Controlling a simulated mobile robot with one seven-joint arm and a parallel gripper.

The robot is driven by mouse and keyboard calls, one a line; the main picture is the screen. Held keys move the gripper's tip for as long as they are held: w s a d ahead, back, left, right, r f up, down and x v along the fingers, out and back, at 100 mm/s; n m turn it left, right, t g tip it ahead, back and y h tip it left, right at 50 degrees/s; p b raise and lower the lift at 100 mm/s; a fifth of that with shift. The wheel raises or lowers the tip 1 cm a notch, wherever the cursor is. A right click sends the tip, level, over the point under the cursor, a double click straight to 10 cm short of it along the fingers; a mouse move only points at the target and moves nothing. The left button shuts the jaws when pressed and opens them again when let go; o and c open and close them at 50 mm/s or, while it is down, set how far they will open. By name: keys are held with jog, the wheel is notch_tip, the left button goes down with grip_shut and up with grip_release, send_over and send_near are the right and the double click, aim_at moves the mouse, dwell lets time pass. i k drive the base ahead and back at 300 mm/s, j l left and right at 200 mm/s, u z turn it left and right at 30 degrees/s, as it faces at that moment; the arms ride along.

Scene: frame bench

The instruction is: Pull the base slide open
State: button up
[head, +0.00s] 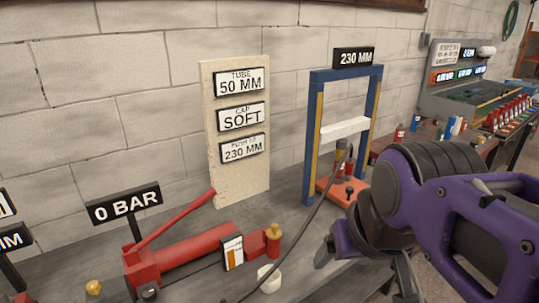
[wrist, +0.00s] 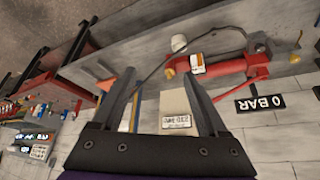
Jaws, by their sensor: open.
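The blue press frame (head: 309,140) stands on the bench against the block wall, with a 230 MM sign on top. At its foot is an orange-red base slide (head: 340,193) with small dark parts standing on it. My arm hides the frame's lower right side. My gripper (head: 362,268) is open and empty, in front of the frame and to the right, apart from the slide. In the wrist view the open fingers (wrist: 158,68) have nothing between their tips.
A red hand pump (head: 185,255) with a raised lever lies on the bench at left, beside a 0 BAR sign (head: 125,207). Its dark hose (head: 315,200) runs up to the frame. A white cap (head: 269,278) lies near the pump. A cream sign board (head: 236,184) stands behind.

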aim_at(344, 193)
jog(key=l+z, duration=0.1)
jog(key=z, duration=0.35)
jog(key=i+l+u, duration=0.1)
jog(key=u, duration=0.35)
jog(key=l+u, duration=0.25)
jog(key=u, duration=0.2)
jog(key=i+l+u, duration=0.2)
jog(key=l, duration=0.2)
jog(key=l+u, duration=0.2)
jog(key=l, duration=0.65)
jog(key=i+l+u, duration=0.15)
jog(key=l, duration=0.3)
